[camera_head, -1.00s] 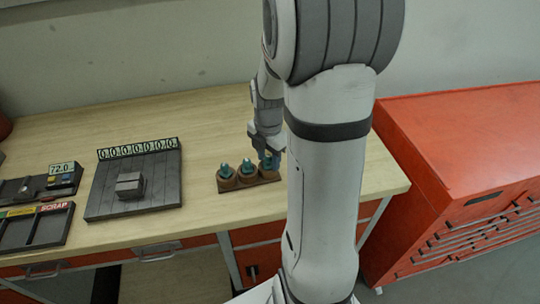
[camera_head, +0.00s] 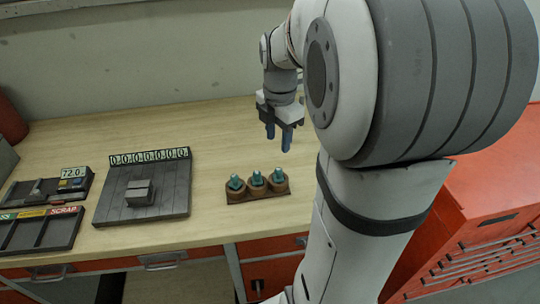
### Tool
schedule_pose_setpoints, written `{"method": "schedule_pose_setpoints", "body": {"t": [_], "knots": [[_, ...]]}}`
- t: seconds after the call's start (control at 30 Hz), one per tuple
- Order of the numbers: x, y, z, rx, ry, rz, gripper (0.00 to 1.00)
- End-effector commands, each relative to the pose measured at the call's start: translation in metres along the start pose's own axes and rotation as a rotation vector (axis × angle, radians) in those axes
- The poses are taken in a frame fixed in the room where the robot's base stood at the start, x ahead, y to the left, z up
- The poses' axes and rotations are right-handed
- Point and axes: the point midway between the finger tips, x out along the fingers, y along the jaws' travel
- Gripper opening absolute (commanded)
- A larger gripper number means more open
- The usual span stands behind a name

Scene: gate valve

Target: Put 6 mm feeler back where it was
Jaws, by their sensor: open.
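A brown holder (camera_head: 243,201) stands on the bench to the right of the dark plate. Three teal-topped feelers (camera_head: 256,178) sit upright in its round brown sockets, including one in the rightmost socket (camera_head: 278,176). I cannot read any size marks on them, so I cannot tell which is the 6 mm one. My gripper (camera_head: 279,146) is above and behind the right end of the holder, pointing down. Its blue-tipped fingers are apart, with nothing between them, and clear of the feelers.
A dark plate (camera_head: 115,205) with a row of number displays (camera_head: 150,156) and a grey block (camera_head: 139,192) lies left of the holder. Further left are a gauge reading 72.0 (camera_head: 73,173) and a sorting tray (camera_head: 38,233) labelled SCRAP. A red cabinet (camera_head: 490,190) stands right. Bare wood surrounds the holder.

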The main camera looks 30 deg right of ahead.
Motion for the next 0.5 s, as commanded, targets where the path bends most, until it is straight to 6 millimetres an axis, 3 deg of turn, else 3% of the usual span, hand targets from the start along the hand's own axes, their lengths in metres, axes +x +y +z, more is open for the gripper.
{"method": "schedule_pose_setpoints", "body": {"t": [0.5], "knots": [[-0.013, -0.057, -0.098, 1.099, 0.044, 0.184, 0.41]]}}
